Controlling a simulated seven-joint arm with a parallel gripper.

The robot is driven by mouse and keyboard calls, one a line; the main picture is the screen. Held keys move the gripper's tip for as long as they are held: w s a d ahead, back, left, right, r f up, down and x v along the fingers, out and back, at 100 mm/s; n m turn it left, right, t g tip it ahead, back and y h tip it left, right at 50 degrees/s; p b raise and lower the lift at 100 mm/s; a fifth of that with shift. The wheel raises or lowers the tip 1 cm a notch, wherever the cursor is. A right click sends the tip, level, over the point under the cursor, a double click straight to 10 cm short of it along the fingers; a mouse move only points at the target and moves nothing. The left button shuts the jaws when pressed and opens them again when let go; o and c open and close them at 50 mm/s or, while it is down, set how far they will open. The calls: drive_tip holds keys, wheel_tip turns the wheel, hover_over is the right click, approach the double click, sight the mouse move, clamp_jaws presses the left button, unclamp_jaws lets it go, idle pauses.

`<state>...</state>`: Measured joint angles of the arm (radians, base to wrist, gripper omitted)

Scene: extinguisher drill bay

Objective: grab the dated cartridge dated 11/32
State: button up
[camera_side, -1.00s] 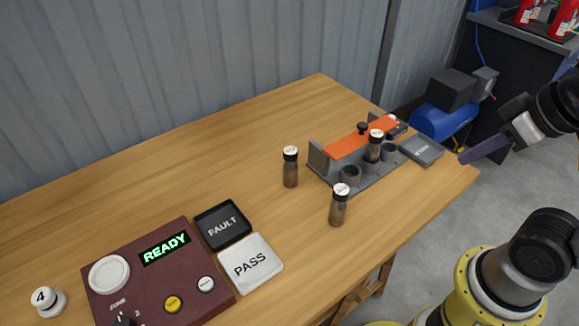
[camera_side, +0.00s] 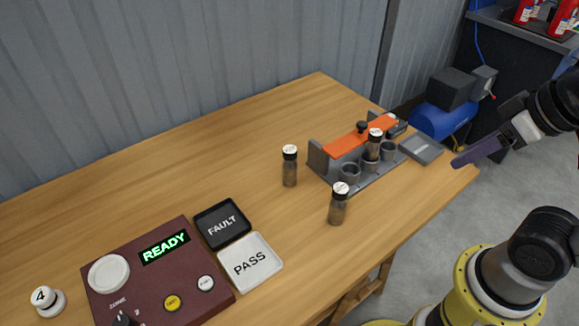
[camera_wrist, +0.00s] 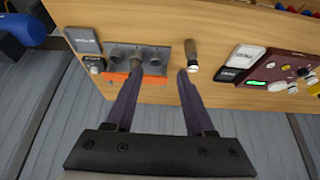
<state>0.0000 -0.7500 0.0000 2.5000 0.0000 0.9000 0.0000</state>
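Three brown cartridges with white-labelled dark caps show in the side view. One cartridge (camera_side: 290,170) stands on the table left of the grey rack (camera_side: 318,163), one (camera_side: 338,206) stands in front of it, and one (camera_side: 373,147) is upright in a rack socket. The cap print is too small to read, so I cannot tell which is dated 11/32. My gripper (camera_side: 458,161) is at the right, above the table's right end and apart from the cartridges. In the wrist view, my gripper (camera_wrist: 159,74) has its fingers spread, with nothing held; a cartridge (camera_wrist: 191,56) shows beside the right fingertip.
An orange bar (camera_side: 352,141) with a black knob runs along the rack's back. A grey tray (camera_side: 422,149) lies right of the rack. FAULT (camera_side: 222,225) and PASS (camera_side: 250,263) trays and a maroon READY panel (camera_side: 150,275) are at front left. The back-left table is clear.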

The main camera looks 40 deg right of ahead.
drive_tip(key=o, duration=0.4)
